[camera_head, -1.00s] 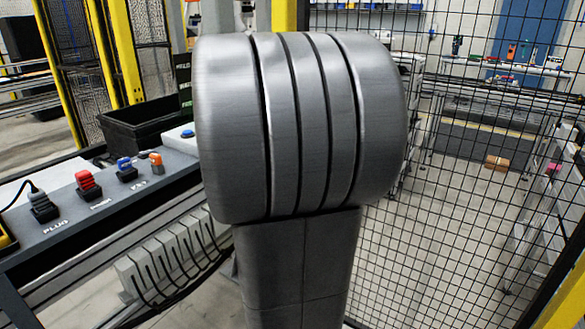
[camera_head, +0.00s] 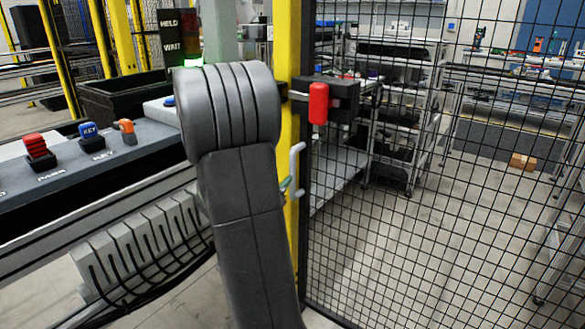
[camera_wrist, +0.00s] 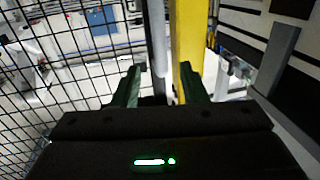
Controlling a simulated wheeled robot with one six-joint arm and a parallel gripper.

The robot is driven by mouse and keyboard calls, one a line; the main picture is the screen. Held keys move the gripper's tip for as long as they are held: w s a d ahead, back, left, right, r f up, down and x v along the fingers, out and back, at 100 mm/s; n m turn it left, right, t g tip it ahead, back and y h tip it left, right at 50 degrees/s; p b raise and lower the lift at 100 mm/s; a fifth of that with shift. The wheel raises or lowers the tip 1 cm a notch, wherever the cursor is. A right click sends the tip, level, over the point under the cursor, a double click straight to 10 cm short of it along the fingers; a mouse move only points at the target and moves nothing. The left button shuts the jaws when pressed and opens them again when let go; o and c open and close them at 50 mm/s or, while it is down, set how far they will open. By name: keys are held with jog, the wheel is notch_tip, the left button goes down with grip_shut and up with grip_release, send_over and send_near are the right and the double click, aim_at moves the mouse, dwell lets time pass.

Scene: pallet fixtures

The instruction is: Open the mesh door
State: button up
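The black mesh door (camera_head: 400,225) fills the right side of the head view and looks shut against the yellow post (camera_head: 283,45). A red-handled latch (camera_head: 318,103) on a black block sits at its upper left edge. A white upright handle (camera_head: 296,170) is lower, beside the post. My gripper is mostly hidden behind my arm in the head view; a small green piece of it shows by the white handle. In the wrist view my gripper (camera_wrist: 160,88) has its green fingers apart. A pale upright bar (camera_wrist: 158,45) shows beyond the gap; contact cannot be told.
A sloped panel with a red plug (camera_head: 37,147), a blue key plug (camera_head: 88,131) and an orange one stands at left. Behind it are a black bin (camera_head: 125,97) and a HELD/WAIT sign (camera_head: 184,30) with a green light. Shelves (camera_head: 400,110) stand beyond the mesh.

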aim_at(291, 167)
jog(key=x, duration=1)
jog(key=shift+f+b, duration=0.1)
jog(key=shift+b, duration=0.25)
jog(key=shift+c, duration=0.2)
grip_shut()
